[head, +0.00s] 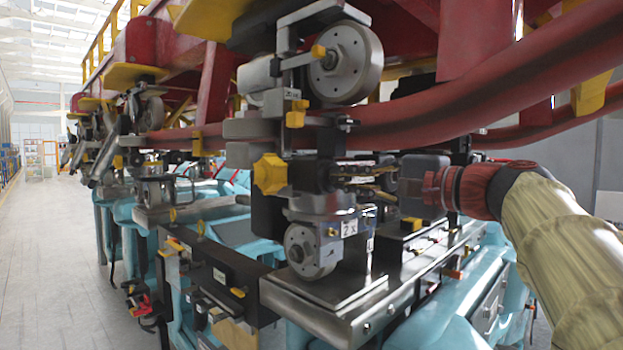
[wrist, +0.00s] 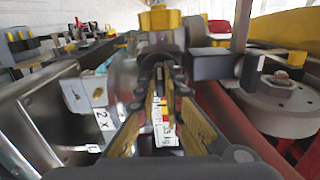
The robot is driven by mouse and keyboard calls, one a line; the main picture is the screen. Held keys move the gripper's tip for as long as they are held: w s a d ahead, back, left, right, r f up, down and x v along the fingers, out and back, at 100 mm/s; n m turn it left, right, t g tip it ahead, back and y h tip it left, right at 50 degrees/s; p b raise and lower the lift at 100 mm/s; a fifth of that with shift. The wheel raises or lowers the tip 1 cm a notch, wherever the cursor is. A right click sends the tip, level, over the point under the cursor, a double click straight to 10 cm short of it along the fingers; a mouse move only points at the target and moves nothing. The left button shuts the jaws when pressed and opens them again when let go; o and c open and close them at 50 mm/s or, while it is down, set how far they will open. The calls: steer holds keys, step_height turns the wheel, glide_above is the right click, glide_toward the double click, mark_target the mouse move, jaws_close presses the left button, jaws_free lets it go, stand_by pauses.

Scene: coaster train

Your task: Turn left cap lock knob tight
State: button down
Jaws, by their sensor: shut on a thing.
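A yellow star-shaped knob (head: 270,173) sits on the left side of a black block (head: 309,174) on the wheel carrier. My gripper (head: 341,174) comes in from the right, on the side of the block away from this knob. In the wrist view my gripper (wrist: 160,76) has its fingertips drawn close together on a small dark fitting at the block. The fingers mostly hide that fitting, so its shape cannot be told. A yellow knob (wrist: 158,18) stands behind it at the top of the wrist view, apart from the fingers.
A grey wheel (head: 345,63) and the red rail (head: 430,125) lie close above my gripper. A lower wheel (head: 310,250) and a metal ledge (head: 335,300) are below. A white "2 x" label (wrist: 103,119) is left of the fingers. The aisle (head: 50,250) at left is clear.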

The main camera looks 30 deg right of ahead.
steer(key=c, duration=1.9)
jaws_free()
steer(key=shift+s+d, duration=0.1)
steer(key=v, duration=1.1)
steer(key=shift+s+d, duration=0.1)
steer(key=shift+s, duration=0.3)
